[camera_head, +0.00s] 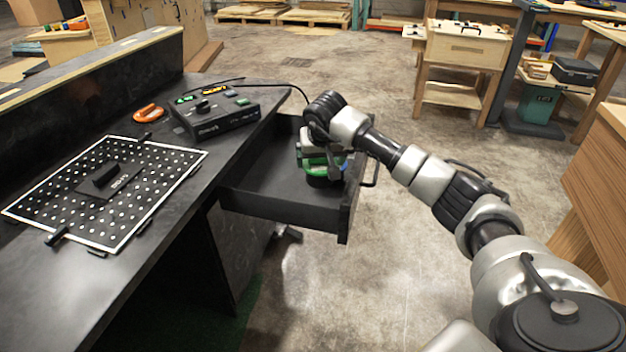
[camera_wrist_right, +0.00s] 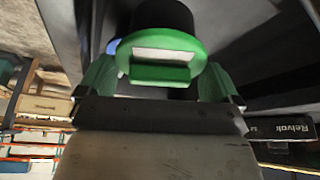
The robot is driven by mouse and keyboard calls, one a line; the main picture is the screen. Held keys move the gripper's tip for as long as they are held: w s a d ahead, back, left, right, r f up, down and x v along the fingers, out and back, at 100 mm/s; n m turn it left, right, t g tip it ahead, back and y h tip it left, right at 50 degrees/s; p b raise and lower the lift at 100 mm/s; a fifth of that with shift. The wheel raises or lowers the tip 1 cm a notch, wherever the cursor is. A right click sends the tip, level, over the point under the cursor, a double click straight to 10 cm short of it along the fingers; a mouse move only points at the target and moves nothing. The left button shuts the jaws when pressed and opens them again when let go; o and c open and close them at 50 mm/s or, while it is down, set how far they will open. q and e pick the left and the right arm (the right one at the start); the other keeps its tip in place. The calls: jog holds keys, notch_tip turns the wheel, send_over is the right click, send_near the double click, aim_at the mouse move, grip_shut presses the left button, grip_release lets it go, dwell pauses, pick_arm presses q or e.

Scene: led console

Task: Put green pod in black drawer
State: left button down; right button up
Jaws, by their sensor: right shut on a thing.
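The green pod (camera_head: 325,170) has a green rim and a black body; in the wrist view the pod (camera_wrist_right: 160,48) shows a pale label strip and a green tab. My right gripper (camera_head: 322,158) is shut on it, with one finger on each side of the tab in the wrist view. The black drawer (camera_head: 270,203) is pulled out from the desk. The pod is over the drawer's front part, within its walls in the head view. I cannot tell whether it touches the drawer floor. My left gripper is not in view.
The black desk (camera_head: 185,238) carries a black console (camera_head: 215,118) with lit displays, an orange ring-shaped object (camera_head: 148,113) and a white-dotted panel (camera_head: 105,190). A cable runs behind the console. The drawer's rear part looks empty. Open concrete floor (camera_head: 400,290) lies right of the drawer.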

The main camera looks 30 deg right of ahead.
aim_at(320, 179)
jog(key=shift+f, duration=0.95)
jog(key=shift+f+b, duration=0.5)
jog(key=shift+f, duration=1.85)
jog(key=shift+r, duration=0.1)
jog(key=o, duration=0.7)
jog(key=shift+f, duration=0.2)
jog(key=shift+r, duration=0.1)
